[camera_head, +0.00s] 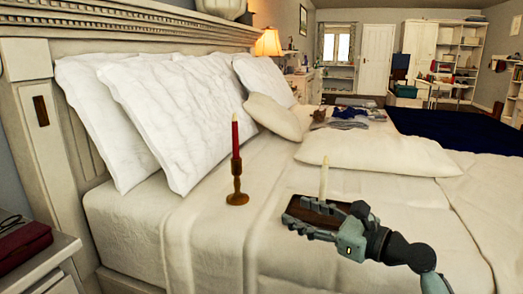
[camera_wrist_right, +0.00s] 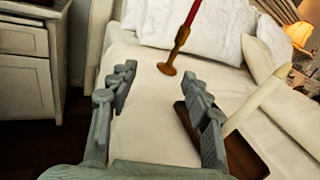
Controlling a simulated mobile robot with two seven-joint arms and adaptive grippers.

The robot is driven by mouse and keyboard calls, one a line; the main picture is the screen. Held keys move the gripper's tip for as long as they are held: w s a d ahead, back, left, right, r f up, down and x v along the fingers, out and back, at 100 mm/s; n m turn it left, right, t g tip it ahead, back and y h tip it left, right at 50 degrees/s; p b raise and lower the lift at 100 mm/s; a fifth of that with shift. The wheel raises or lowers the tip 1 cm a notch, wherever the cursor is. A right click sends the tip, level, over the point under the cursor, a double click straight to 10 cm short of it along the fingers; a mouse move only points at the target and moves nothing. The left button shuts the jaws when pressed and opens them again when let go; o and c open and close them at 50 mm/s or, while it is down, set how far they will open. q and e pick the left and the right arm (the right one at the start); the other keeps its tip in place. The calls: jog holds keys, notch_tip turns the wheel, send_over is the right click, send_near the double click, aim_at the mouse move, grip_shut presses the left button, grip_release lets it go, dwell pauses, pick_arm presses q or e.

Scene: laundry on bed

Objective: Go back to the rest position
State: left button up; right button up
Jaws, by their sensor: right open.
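My right gripper (camera_head: 300,222) is over the bed (camera_head: 120,222) in the head view, its arm coming in from the lower right. In the right wrist view its two fingers (camera_wrist_right: 158,82) stand apart with nothing between them. A red candle (camera_head: 235,135) stands upright in a brown holder (camera_head: 237,190) on the bed, beyond the fingertips in the wrist view. A cream candle (camera_head: 323,178) rises by a dark brown flat piece (camera_head: 325,208), which the gripper partly hides in the head view. My left gripper is not in view.
White pillows (camera_head: 185,115) lean on the headboard (camera_head: 40,70). A cream pillow (camera_head: 385,152) lies flat behind the gripper, with folded clothes (camera_head: 345,118) farther back. A nightstand (camera_head: 35,255) stands at the lower left. The bed left of the brown holder is clear.

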jog(key=s+d+f+n+g+h, duration=0.2)
jog(key=s+f+n+h, duration=0.1)
jog(key=s+f+n, duration=0.5)
jog(key=s+d+f+n+g+h, duration=0.1)
jog(key=s+f+n+h, duration=0.4)
jog(key=f, duration=0.5)
jog(key=s+d+f+n+g+h, duration=0.1)
jog(key=s+d+f+n+h, duration=0.2)
jog(key=s+d+n, duration=0.35)
jog(key=s+d+f+n+g+h, duration=0.2)
jog(key=s+d+f+n+h, duration=0.1)
jog(key=s+d+n, duration=0.3)
pick_arm(q)
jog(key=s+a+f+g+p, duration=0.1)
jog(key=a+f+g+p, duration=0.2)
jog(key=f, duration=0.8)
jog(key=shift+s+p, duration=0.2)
jog(key=shift+p, duration=0.95)
pick_arm(e)
jog(key=s+d+f+g, duration=0.2)
jog(key=s+f, duration=0.1)
jog(key=f, duration=0.7)
jog(key=shift+s+f+n+g, duration=0.3)
jog(key=shift+f+n+g, duration=0.1)
jog(key=shift+n, duration=0.05)
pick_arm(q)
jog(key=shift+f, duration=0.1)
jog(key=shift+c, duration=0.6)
pick_arm(e)
jog(key=shift+d, duration=0.1)
